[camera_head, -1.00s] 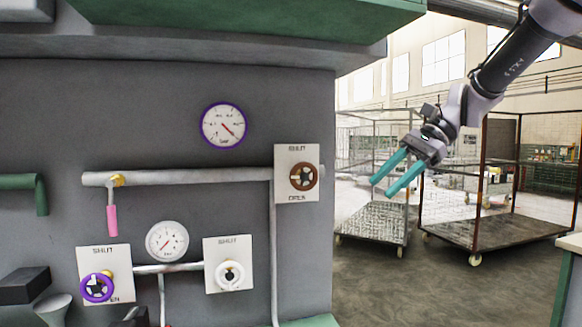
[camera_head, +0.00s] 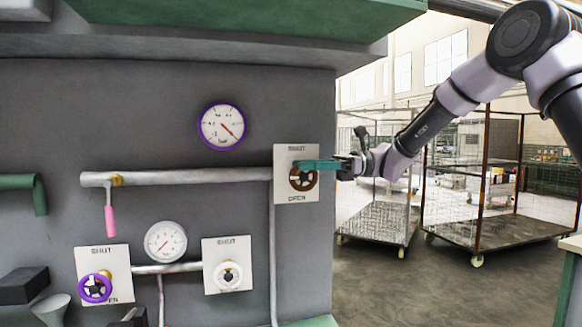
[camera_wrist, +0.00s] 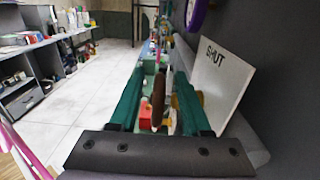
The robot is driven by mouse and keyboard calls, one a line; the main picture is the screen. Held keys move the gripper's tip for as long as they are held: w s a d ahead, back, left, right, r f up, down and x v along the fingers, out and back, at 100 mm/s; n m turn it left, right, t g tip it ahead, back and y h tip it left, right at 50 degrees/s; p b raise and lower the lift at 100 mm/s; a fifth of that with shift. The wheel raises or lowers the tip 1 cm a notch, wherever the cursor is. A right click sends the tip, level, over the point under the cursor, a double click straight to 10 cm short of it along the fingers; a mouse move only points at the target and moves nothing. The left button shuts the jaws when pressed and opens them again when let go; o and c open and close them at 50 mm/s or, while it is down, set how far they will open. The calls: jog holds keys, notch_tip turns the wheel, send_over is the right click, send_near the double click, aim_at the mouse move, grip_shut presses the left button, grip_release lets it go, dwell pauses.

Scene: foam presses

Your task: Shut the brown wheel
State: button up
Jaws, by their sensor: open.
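The brown wheel (camera_head: 299,181) is mounted on a white plate (camera_head: 297,197) marked SHUT at the top and OPEN at the bottom, at the right end of the grey machine face. My gripper (camera_head: 300,165) reaches in from the right, its teal fingers in front of the wheel's upper part. In the wrist view the wheel (camera_wrist: 158,100) is seen edge-on between my two open fingers (camera_wrist: 160,95), with the plate (camera_wrist: 222,75) to its right. I cannot tell whether the fingers touch the rim.
A horizontal pipe (camera_head: 200,176) runs left from the plate. A purple-rimmed gauge (camera_head: 222,126) sits above it. A pink-handled lever (camera_head: 109,220), a purple wheel (camera_head: 95,288) and a white wheel (camera_head: 228,274) are lower left. Wire carts (camera_head: 480,232) stand at right.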

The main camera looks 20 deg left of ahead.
aim_at(291, 170)
jog(key=shift+x, duration=2)
grip_shut()
